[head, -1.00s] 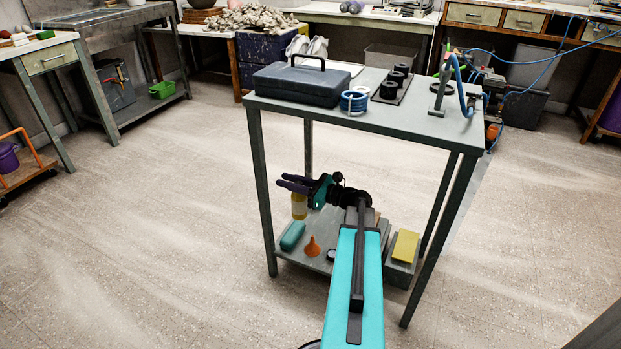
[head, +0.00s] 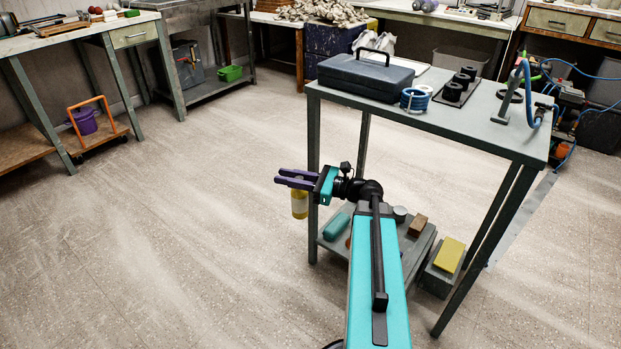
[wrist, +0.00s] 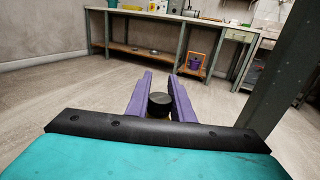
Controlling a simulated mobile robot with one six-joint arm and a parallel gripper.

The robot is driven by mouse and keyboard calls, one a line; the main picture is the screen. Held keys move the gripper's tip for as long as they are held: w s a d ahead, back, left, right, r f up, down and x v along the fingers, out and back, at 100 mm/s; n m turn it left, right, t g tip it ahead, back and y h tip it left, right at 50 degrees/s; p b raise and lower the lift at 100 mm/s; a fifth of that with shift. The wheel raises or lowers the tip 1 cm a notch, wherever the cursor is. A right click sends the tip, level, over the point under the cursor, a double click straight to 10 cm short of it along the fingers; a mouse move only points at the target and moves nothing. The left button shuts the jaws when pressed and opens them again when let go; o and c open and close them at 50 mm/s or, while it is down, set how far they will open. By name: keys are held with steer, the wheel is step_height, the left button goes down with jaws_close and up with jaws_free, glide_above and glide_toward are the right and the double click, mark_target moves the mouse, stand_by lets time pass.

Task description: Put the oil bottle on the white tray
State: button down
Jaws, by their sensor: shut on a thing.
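The oil bottle (head: 299,206) is yellow and hangs upright below the purple fingers of my gripper (head: 281,178). In the wrist view its round black cap (wrist: 159,104) sits between the two fingers of my gripper (wrist: 160,77), which are shut on the bottle. In the head view the bottle shows beside the left leg of the grey table, with floor behind it. A flat white thing (head: 416,67) lies on the tabletop behind the blue case, partly hidden; I cannot tell whether it is the white tray.
The grey table (head: 470,122) holds a dark blue case (head: 365,76), blue-white coil (head: 414,99) and black cylinders. Open floor lies left, with an orange-handled cart (head: 100,140) by the far bench.

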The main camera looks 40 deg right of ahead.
steer(key=w+a+r+n+g+y, duration=0.1)
steer(key=a+r+g+y, duration=0.1)
steer(key=a, duration=0.6)
steer(key=w+a+r+n+g+y, duration=0.1)
steer(key=w+a+r+n, duration=0.1)
steer(key=a, duration=0.6)
steer(key=shift+w+a+r+g+y, duration=0.25)
steer(key=shift+a+r+g+y, duration=0.15)
steer(key=shift+r, duration=0.3)
